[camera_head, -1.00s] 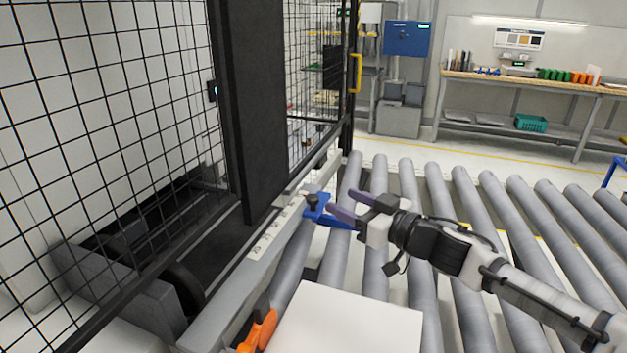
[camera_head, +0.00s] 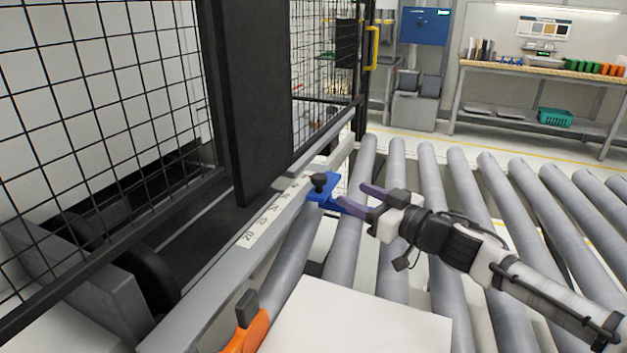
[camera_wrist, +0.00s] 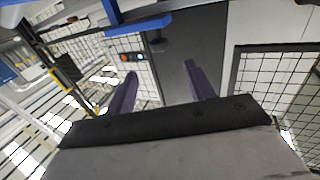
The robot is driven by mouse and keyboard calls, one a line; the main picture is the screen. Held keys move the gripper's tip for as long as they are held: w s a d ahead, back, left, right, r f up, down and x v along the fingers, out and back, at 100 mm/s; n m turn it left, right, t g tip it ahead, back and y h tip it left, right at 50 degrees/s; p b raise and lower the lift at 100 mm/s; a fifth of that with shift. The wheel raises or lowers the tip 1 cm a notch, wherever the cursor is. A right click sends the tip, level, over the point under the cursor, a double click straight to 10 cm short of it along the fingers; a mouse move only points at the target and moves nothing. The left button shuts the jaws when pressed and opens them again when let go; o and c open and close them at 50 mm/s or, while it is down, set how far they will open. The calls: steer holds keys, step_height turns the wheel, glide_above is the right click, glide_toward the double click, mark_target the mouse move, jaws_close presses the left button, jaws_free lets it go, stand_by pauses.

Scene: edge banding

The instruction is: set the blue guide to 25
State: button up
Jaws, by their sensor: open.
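The blue guide (camera_head: 326,192) sits on the rail beside the rollers, with a black knob (camera_head: 320,180) on top. In the wrist view the blue guide (camera_wrist: 138,27) crosses the top, beyond the open fingers.
A white panel (camera_head: 355,320) lies on the rollers (camera_head: 430,190) in front. An orange part (camera_head: 246,332) stands at its left edge. A black mesh guard (camera_head: 105,110) and dark post (camera_head: 245,100) rise left of the rail. A workbench (camera_head: 540,72) is far back.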

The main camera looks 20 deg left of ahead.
mark_target(313, 188)
steer(key=p+x, duration=0.2)
steer(key=x, duration=1.1)
steer(key=shift+w+a+p, duration=0.15)
steer(key=shift+p, duration=0.15)
jaws_close()
